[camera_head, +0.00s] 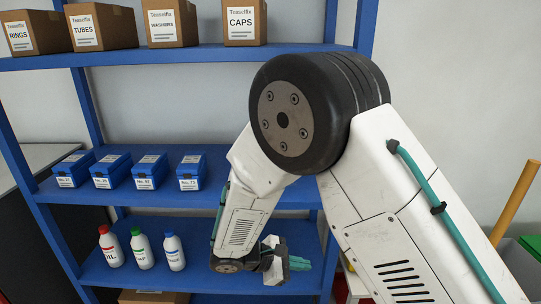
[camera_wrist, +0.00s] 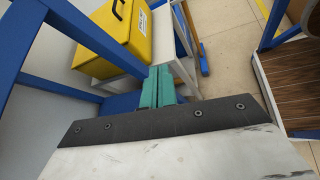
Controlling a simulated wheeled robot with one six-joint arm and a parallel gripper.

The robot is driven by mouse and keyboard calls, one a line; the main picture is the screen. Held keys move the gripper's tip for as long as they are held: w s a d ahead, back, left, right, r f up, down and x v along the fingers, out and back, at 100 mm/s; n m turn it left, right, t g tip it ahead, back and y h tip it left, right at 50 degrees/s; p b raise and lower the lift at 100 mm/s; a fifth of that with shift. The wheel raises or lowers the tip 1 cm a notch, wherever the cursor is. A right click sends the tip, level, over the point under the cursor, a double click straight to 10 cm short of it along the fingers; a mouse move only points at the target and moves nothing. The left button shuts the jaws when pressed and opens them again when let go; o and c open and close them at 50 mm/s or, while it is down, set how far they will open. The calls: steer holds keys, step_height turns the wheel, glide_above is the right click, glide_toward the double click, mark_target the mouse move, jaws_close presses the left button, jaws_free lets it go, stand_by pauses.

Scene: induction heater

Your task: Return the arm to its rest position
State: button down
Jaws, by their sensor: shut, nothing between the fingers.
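My gripper (camera_head: 298,263) shows low in the head view, at the end of my white, folded arm. Its teal fingers point right, in front of the right part of the blue shelf's lower board. In the wrist view the teal fingers (camera_wrist: 158,87) are together with nothing between them. My large black arm joint and white links cover much of the middle and right of the head view.
The blue shelf (camera_head: 190,53) holds cardboard boxes, small blue boxes (camera_head: 146,170) and three bottles (camera_head: 142,250). In the wrist view a yellow case (camera_wrist: 110,45) lies on a white stand close beyond the fingers. A blue post runs at left; tan floor (camera_wrist: 228,40) is open beyond.

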steer(key=s+d+r+m+y, duration=0.6)
steer(key=s+d+r+m, duration=0.2)
steer(key=s+r, duration=0.4)
steer(key=s+d+r+m+g+y, duration=0.1)
steer(key=s+d+r+m+y, duration=0.5)
steer(key=s+d+r+m, duration=0.3)
steer(key=shift+s+d+r+g, duration=0.3)
steer(key=shift+s+d+r, duration=0.55)
steer(key=shift+s+r, duration=1.15)
